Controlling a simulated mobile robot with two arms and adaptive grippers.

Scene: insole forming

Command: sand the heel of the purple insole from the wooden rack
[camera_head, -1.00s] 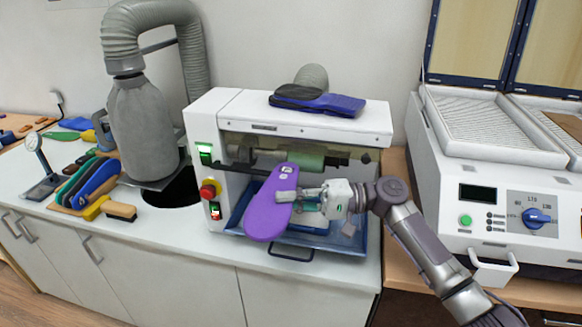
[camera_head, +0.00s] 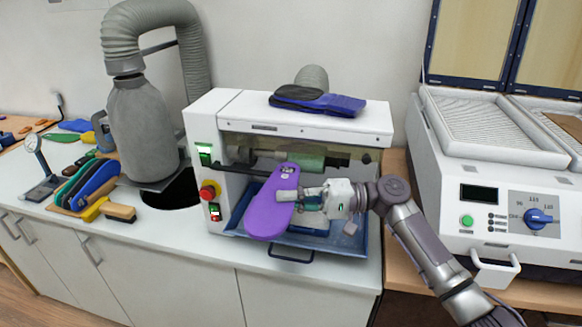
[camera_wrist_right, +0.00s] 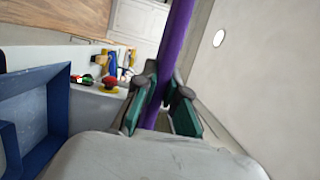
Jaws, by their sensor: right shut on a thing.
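The purple insole (camera_head: 268,214) is held in front of the white sanding machine (camera_head: 350,118), its upper end near the roller opening. My right gripper (camera_head: 288,196) is shut on the insole around its middle. In the right wrist view the purple insole (camera_wrist_right: 176,50) is edge-on between the green-padded fingers (camera_wrist_right: 162,108). The sanding roller (camera_head: 305,158) lies behind the insole's upper end; I cannot tell whether they touch. The wooden rack (camera_head: 75,206) with blue, green and other insoles stands at the left of the counter. My left gripper is not in view.
A blue tray (camera_head: 350,240) sits under the roller. Dark blue insoles (camera_head: 318,102) lie on top of the machine. A brush (camera_head: 120,212), a dust bag (camera_head: 143,135) and a dial gauge (camera_head: 36,165) stand left. A white heating press (camera_head: 480,150) is at right.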

